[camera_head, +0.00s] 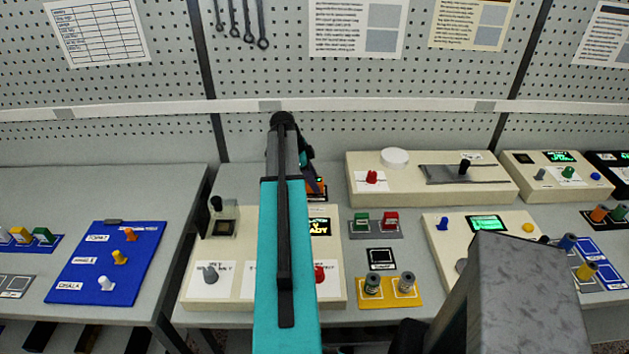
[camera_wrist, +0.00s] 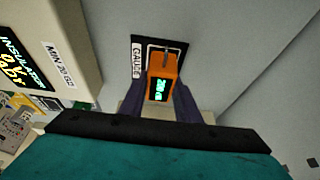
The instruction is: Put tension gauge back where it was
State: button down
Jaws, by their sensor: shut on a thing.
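The tension gauge (camera_wrist: 164,72) is a small orange box with a lit green display, in the wrist view. My gripper (camera_wrist: 163,90) is shut on it, with one dark finger on each side. The gauge is over a black-outlined spot (camera_wrist: 139,43) with a label reading GAUGE. I cannot tell whether its base touches the surface. In the head view my arm hides most of this place; only a bit of orange shows beside my gripper (camera_head: 314,182).
A cream console (camera_head: 215,255) with a lit display stands close to the gauge spot. Another long console (camera_head: 430,190) is to the right. The pegboard wall (camera_head: 350,85) is behind.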

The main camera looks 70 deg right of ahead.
jog(key=shift+f, duration=0.1)
jog(key=c, duration=1.3)
grip_release()
jog(key=shift+c, duration=0.2)
jog(key=shift+r, duration=0.2)
jog(key=b+v, duration=0.4)
jog(key=v, duration=0.8)
jog(key=shift+f, duration=0.1)
